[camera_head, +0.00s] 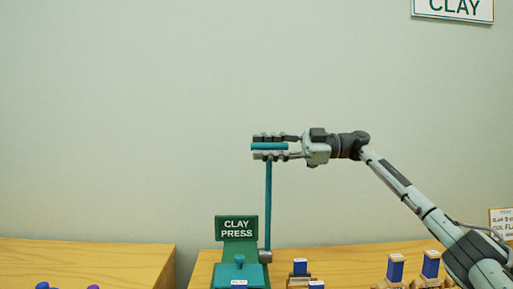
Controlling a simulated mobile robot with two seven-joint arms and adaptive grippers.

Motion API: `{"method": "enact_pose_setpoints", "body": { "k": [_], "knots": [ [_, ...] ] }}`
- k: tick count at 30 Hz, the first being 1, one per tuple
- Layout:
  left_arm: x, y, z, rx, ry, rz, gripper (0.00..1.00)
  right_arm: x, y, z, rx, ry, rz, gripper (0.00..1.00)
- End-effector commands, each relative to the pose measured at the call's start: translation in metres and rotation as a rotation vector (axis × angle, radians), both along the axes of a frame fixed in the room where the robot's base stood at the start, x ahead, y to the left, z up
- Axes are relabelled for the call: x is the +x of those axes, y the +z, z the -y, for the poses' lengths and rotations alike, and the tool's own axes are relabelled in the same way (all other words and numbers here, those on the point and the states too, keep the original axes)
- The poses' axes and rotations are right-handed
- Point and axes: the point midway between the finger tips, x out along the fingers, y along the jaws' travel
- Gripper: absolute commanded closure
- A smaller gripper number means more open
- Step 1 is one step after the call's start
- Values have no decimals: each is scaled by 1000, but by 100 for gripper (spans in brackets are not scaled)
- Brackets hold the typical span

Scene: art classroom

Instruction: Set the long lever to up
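The long lever (268,205) is a teal rod on the right side of the green clay press (240,253). It stands upright from a grey pivot near the bottom, with a teal crossbar handle (268,146) at its top. My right gripper (270,147) reaches in from the right at the height of the handle. Its fingers lie above and below the handle and appear closed around it. A sign reading "CLAY PRESS" (236,228) stands at the back of the press. My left gripper is not in view.
The press stands on a wooden table (205,268). Several blue-and-wood blocks (395,268) stand on the table to the right. Another wooden table (90,262) with small purple and blue things is at the left, across a gap. The wall behind is bare around the lever.

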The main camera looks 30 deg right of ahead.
Motion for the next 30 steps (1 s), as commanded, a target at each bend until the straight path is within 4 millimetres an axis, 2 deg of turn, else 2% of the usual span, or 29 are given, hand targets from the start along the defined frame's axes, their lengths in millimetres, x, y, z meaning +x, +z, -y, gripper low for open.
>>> {"method": "enact_pose_setpoints", "body": {
  "k": [6,13,19,30],
  "knots": [
    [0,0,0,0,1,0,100,-25,0,44,0,-7,-1,62],
    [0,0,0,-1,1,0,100,-44,0,75,0,-6,-1,62],
    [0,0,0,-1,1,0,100,-50,-1,84,-1,-4,0,62],
    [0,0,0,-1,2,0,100,-51,-1,84,-1,-3,-1,62]
  ]
}}
